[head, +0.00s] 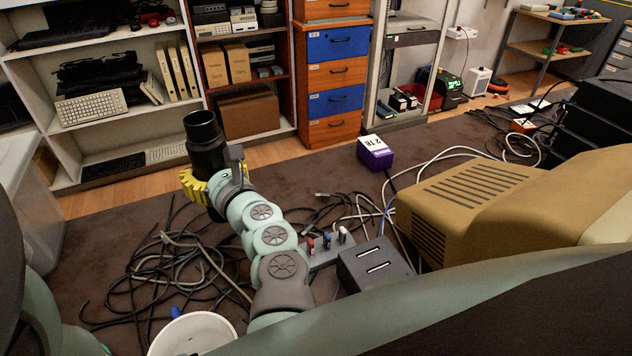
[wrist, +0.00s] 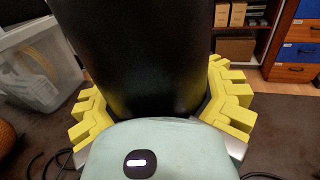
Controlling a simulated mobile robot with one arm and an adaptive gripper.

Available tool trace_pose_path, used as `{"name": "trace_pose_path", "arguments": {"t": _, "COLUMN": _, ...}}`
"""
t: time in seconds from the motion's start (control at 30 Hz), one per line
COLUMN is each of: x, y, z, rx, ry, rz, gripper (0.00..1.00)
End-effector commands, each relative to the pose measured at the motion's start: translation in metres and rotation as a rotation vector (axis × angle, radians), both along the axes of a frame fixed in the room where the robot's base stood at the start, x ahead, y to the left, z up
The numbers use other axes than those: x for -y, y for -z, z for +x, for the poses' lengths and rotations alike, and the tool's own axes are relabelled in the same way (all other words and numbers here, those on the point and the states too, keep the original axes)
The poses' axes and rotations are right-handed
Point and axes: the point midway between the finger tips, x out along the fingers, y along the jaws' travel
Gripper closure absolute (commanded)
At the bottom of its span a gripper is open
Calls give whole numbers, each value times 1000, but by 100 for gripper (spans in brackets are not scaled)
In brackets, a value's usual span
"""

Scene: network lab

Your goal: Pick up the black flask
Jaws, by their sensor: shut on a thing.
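The black flask (head: 205,140) stands upright in my gripper in the head view, with its open-looking dark top upward. My gripper (head: 203,184) has yellow ridged fingers and is shut around the lower part of the flask. In the wrist view the flask (wrist: 150,60) fills the middle, with the yellow fingers of my gripper (wrist: 162,105) on both sides of it. The flask appears held up over the floor area in front of the shelves. Its bottom is hidden behind the gripper and wrist.
Tangled cables (head: 170,270) lie on the dark carpet under my arm. A white bucket (head: 195,335), a grey box with slots (head: 375,265), a purple box (head: 375,152) and a beige machine (head: 470,205) are nearby. White shelves (head: 130,122) and drawers (head: 335,75) stand behind.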

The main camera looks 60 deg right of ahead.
Motion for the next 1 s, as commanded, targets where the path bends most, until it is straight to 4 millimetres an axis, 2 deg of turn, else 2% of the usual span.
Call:
{"name": "trace_pose_path", "arguments": {"t": 0.2, "x": 1, "y": -16, "z": 0, "rx": 2, "ry": 0, "rz": -4, "gripper": 83}}
{"name": "trace_pose_path", "arguments": {"t": 0.4, "x": 1, "y": -24, "z": -1, "rx": 2, "ry": 2, "rz": -3, "gripper": 83}}
{"name": "trace_pose_path", "arguments": {"t": 1.0, "x": 1, "y": -26, "z": -1, "rx": 2, "ry": 2, "rz": -1, "gripper": 83}}
